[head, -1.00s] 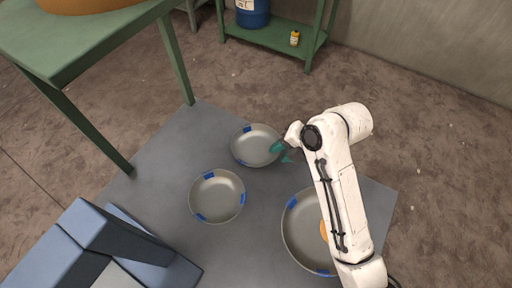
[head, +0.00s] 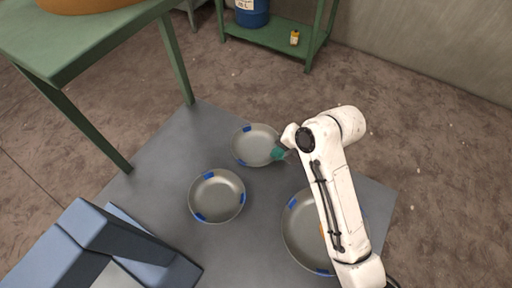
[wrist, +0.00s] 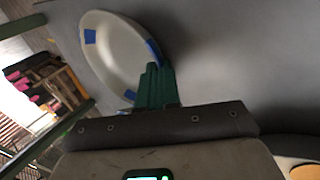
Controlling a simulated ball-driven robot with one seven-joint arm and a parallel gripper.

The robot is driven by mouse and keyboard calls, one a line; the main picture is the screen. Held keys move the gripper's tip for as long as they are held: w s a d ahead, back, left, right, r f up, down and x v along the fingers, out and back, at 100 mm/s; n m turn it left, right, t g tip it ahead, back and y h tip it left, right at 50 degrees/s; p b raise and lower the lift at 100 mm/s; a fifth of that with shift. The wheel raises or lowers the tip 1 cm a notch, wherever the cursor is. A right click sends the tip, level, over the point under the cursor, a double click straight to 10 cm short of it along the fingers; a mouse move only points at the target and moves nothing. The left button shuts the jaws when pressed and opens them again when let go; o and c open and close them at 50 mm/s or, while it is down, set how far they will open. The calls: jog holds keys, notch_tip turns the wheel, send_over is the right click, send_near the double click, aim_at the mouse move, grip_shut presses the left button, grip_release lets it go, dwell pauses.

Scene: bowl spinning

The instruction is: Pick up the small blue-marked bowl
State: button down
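Three grey bowls with blue marks are on the grey mat. The back bowl (head: 255,143) is beside my gripper (head: 278,153); it also shows in the wrist view (wrist: 108,52). A bowl of similar size (head: 217,196) is in front of it to the left. A larger bowl (head: 298,232) is at the right, partly hidden by my arm. My gripper's green fingers, also in the wrist view (wrist: 157,83), are close together at the back bowl's rim, by a blue mark. They look shut on that rim; the exact contact is hidden.
The grey mat (head: 160,175) has bare room around the bowls. An orange item (head: 323,230) shows in the large bowl. A green table (head: 75,45) stands at upper left, a green shelf (head: 275,38) at the back. Blue-grey blocks (head: 95,232) are at lower left.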

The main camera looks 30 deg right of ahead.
jog(key=shift+r, duration=0.2)
jog(key=shift+r+p, duration=0.9)
jog(key=shift+p, duration=0.2)
jog(key=s+r+p, duration=1)
jog(key=s+p, duration=0.2)
jog(key=s, duration=0.2)
jog(key=shift+a+r, duration=0.15)
jog(key=shift+r, duration=0.25)
